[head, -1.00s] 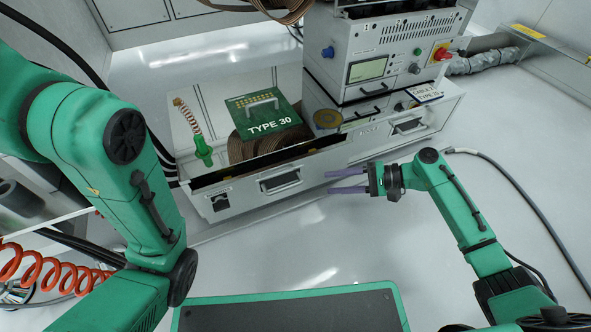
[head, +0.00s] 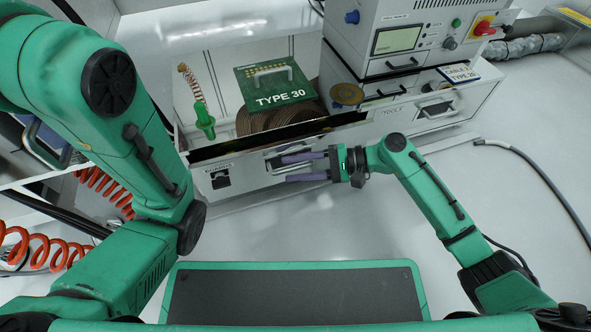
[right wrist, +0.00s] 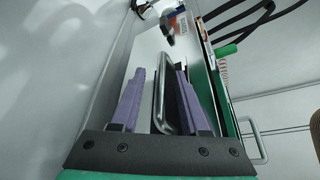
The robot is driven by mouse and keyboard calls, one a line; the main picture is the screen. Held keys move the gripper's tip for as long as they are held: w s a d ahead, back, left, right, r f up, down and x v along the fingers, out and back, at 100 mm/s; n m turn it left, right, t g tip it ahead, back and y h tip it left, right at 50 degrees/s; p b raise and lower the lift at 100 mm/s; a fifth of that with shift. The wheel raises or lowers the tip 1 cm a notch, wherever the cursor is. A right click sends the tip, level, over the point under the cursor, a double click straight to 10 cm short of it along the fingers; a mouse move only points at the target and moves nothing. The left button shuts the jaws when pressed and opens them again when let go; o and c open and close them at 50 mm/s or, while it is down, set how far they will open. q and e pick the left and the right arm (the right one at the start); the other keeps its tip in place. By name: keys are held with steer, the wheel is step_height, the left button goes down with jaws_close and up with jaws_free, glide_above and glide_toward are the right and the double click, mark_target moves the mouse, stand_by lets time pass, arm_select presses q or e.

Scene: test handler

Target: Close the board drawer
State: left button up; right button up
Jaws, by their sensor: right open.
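The pale grey drawer (head: 240,172) at the left of the cabinet stands out, with a dark gap behind its front. Its bar handle (head: 272,158) is partly hidden by my right gripper (head: 283,168). That gripper is open, its two purple fingers reaching the handle from the right. In the right wrist view the handle (right wrist: 161,105) lies between the spread fingers (right wrist: 158,78), and the jaws are not shut on it. A green board marked TYPE 30 (head: 272,86) shows above and behind the drawer front. My left arm crosses the left side; its gripper is out of view.
A second drawer front (head: 432,112) with a handle lies to the right, below a grey instrument (head: 405,40). A green tool with a coiled cord (head: 204,122) stands behind the drawer's left end. The floor (head: 480,200) at right is clear apart from a dark cable (head: 545,180).

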steer(key=shift+a, duration=0.1)
jaws_close()
stand_by(1.4)
